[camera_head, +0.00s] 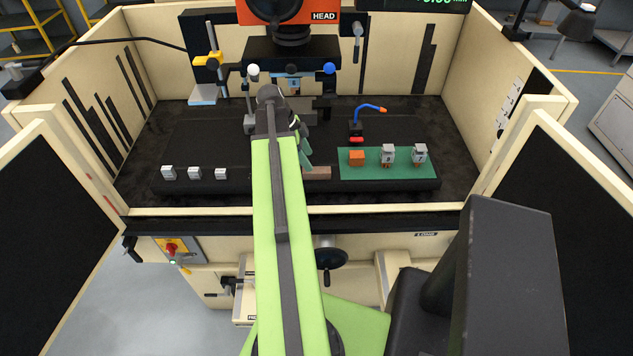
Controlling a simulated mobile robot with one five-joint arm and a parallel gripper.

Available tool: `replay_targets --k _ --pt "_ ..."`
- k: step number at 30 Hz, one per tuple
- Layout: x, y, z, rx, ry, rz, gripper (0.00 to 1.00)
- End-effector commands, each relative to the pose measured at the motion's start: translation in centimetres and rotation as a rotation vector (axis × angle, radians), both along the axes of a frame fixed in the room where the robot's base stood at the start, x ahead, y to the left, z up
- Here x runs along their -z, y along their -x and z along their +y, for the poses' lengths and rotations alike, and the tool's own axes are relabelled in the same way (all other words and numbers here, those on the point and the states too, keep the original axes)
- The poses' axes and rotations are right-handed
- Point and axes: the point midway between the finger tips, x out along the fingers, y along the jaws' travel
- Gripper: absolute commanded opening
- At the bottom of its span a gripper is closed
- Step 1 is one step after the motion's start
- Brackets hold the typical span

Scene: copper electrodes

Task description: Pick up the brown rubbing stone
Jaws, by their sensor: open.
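The brown rubbing stone (318,173) is a small flat brown block on the dark worktable, just right of my green arm. Its left end is hidden behind the arm. My gripper (306,153) shows as teal fingers beside the far end of the arm. It appears just behind and above the stone in the picture. The arm hides part of the gripper, and nothing shows held in it. I cannot tell how far the fingers are from the stone.
A green mat (350,171) to the right bears an orange block (357,158) and two grey blocks. A red piece (356,140) lies behind it. Several small grey blocks (194,173) stand at the left front. The machine head (292,50) hangs above the back. Cream walls enclose the table.

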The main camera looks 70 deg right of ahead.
Motion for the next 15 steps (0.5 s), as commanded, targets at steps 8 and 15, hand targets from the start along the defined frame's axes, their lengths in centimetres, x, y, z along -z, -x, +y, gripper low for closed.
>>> replay_targets --k 8,15 --pt "1.7 0.9 0.1 0.000 0.000 0.000 0.56" --pt "5.0 2.6 -0.1 -0.001 0.000 0.000 0.56"
